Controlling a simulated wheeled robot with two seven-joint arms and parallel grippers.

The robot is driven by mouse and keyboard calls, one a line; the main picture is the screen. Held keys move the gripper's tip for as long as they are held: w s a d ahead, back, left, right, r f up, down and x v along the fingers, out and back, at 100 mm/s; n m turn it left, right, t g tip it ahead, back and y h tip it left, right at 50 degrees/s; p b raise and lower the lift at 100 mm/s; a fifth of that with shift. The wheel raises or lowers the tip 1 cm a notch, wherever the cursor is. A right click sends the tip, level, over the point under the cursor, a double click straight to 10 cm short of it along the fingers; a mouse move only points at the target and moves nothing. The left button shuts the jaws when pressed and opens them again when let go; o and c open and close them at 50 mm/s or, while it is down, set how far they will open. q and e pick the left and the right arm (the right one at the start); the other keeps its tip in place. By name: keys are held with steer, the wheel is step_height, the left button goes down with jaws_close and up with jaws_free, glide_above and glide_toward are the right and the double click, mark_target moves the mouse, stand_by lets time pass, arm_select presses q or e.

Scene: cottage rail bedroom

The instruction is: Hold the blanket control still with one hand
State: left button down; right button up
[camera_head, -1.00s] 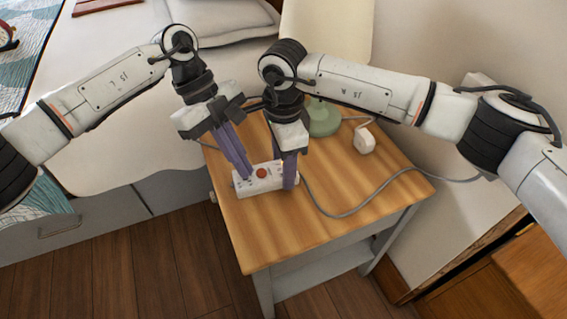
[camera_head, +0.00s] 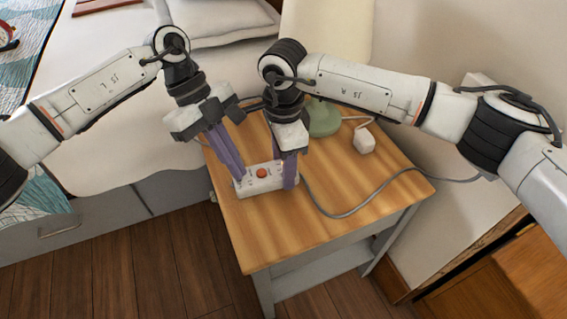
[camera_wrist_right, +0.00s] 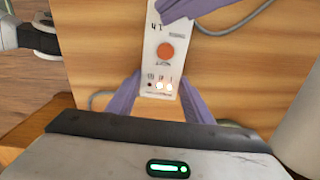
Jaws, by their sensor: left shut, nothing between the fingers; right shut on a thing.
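The blanket control (camera_head: 262,181) is a white box with a round orange-red button, lying on the wooden bedside table (camera_head: 300,240). My right gripper (camera_head: 284,182) is shut on the end of it at the right. In the right wrist view, the purple fingers of my right gripper (camera_wrist_right: 158,97) straddle the control (camera_wrist_right: 165,28), near its small lights, two of which glow. My left gripper (camera_head: 238,181) is shut and empty, its fingertips at the control's left end. In the wrist view its finger (camera_wrist_right: 183,9) overlaps that end; whether it touches I cannot tell.
A grey cable (camera_head: 345,213) runs from the control across the table. A green round lamp base (camera_head: 323,118) and a white plug-like block (camera_head: 364,141) stand at the back. The bed (camera_head: 110,130) is at the left. The table's front is clear.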

arm_select(q)
steer(key=shift+r, duration=2.95)
arm_select(e)
steer(key=o, duration=1.2)
arm_select(q)
steer(key=shift+s, duration=0.1)
arm_select(e)
step_height(320, 180, up, 12)
